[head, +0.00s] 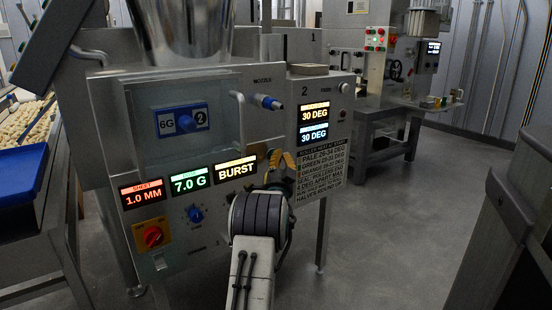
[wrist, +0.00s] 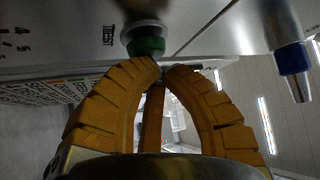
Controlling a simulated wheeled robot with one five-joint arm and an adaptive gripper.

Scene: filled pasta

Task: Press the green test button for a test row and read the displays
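The green test button (wrist: 147,42) sits in a pale collar on the machine panel, beside a TEST label, in the wrist view. My gripper (wrist: 162,68) has its yellow fingers curved together at the tips, with nothing between them. The tips are close to the button; I cannot tell whether they touch it. In the head view my gripper (head: 283,160) is at the panel and the button cannot be made out. The sheet display (head: 142,194) reads 1.0 MM, the green display (head: 190,180) 7.0 G, the yellow display (head: 236,169) BURST. The upper (head: 314,112) and lower roller displays (head: 314,134) read 30 DEG.
A red knob (head: 153,236) and a blue knob (head: 195,214) are on the panel's lower part. A blue-tipped nozzle (head: 268,102) sticks out above; a blue-tipped rod (wrist: 292,60) shows in the wrist view. A printed roller chart (head: 321,174) is at right. Floor (head: 400,220) is clear there.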

